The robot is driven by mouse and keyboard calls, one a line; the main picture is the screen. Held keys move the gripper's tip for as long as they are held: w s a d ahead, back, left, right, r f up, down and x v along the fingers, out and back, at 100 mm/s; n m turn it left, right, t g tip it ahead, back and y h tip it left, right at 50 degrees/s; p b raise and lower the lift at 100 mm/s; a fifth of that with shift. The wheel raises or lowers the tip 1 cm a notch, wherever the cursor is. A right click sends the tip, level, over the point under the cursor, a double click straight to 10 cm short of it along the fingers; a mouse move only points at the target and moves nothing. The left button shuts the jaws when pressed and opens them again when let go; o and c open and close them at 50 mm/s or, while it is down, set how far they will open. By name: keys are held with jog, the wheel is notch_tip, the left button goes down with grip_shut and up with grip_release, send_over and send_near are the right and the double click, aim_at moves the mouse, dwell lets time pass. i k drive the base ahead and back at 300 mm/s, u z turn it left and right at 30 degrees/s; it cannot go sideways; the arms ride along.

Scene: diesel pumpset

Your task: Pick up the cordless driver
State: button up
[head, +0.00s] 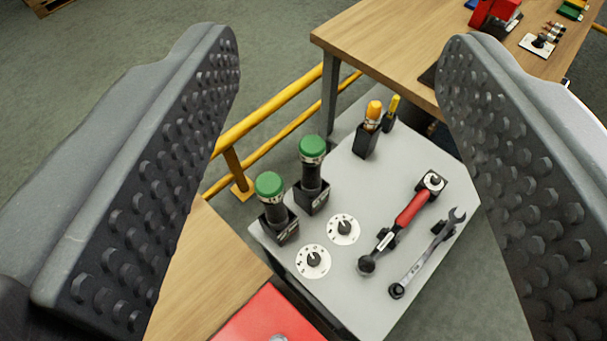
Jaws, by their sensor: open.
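My gripper (338,42) is open, its two studded grey fingers wide apart on the left and right of the view. Nothing is held between them. No cordless driver is plainly recognisable. A red and black object (494,14) on the wooden table at the upper right, cut by the top edge, could be it, but I cannot tell. It lies beyond the right finger's tip. Between the fingers, lower down, is a grey panel (345,285) with a red-handled wrench (411,210) and a metal spanner (428,252).
The panel also bears two green-topped cylinders (311,150) in black holders, two white dials (343,229) and an orange-handled tool (373,112). A yellow rail (270,110) runs behind it. The wooden table (390,45) has a bare left part. A red surface (265,318) is at bottom.

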aim_at(312, 148)
jog(key=z, duration=0.4)
jog(key=k, duration=0.95)
jog(key=u, duration=0.55)
